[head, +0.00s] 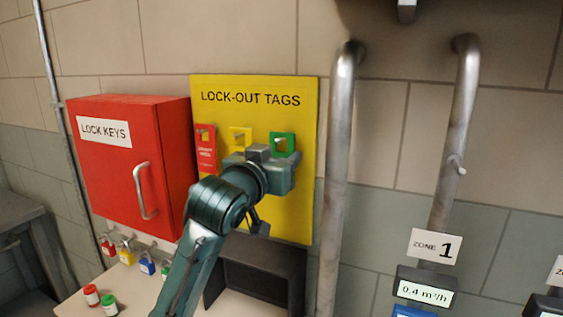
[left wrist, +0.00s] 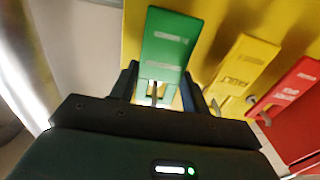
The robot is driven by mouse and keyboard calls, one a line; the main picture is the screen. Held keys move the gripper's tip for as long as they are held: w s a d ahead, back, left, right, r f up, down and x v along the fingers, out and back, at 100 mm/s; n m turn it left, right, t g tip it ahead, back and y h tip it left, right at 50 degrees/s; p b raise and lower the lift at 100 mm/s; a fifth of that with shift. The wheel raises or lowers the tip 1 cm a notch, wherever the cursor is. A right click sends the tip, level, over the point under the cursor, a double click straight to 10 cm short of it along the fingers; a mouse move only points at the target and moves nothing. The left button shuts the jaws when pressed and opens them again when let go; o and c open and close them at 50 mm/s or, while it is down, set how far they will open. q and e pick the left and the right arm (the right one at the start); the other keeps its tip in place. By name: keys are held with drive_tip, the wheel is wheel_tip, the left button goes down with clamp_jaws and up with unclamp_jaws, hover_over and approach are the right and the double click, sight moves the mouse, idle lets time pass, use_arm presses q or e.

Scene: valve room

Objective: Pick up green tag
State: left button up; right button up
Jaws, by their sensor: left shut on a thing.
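The green tag (head: 290,138) is at the right of the yellow lock-out tags board (head: 285,215). My left gripper (head: 279,158) is at the board and covers the lower part of this tag in the head view. In the left wrist view the green tag (left wrist: 170,42) stands between the two fingers of my left gripper (left wrist: 161,85), which is shut on it. A thin metal hook shows close to the tag's end between the fingers. Whether the tag still touches the hook is not clear. My right gripper is not in view.
A yellow tag (left wrist: 243,68) and a red tag (left wrist: 295,92) hang close beside the green one. A red lock keys box (head: 115,175) is left of the board. A vertical pipe (head: 335,170) stands close to its right. A dark open box (head: 262,275) is below.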

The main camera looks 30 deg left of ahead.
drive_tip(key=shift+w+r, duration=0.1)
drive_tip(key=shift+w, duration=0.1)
